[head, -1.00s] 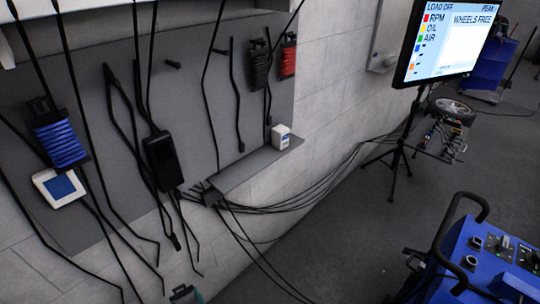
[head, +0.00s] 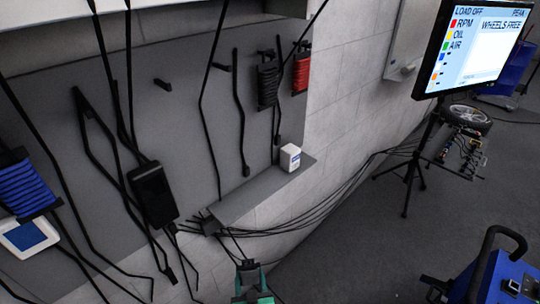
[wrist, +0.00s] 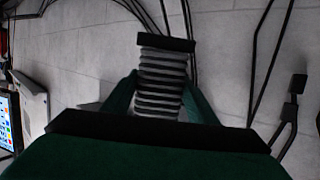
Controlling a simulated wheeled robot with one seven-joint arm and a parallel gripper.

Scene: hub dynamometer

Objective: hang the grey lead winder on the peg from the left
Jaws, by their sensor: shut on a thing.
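My gripper (wrist: 160,100) is shut on the grey lead winder (wrist: 162,85), which has grey and black bands and a black end plate. It stands out between the green fingers in the wrist view. In the head view my gripper (head: 251,280) shows at the bottom edge, below the shelf and apart from the board; the winder is hard to make out there. A bare dark peg (head: 163,84) sticks out of the grey board (head: 185,120). Other pegs carry a blue winder (head: 24,188), a black winder (head: 267,86) and a red winder (head: 301,72).
Loose black leads hang down the board, with a black handheld box (head: 152,193) among them. A shelf (head: 250,195) with a small white box (head: 290,158) juts out above my gripper. A screen on a stand (head: 475,45) and a blue cart (head: 500,280) stand right.

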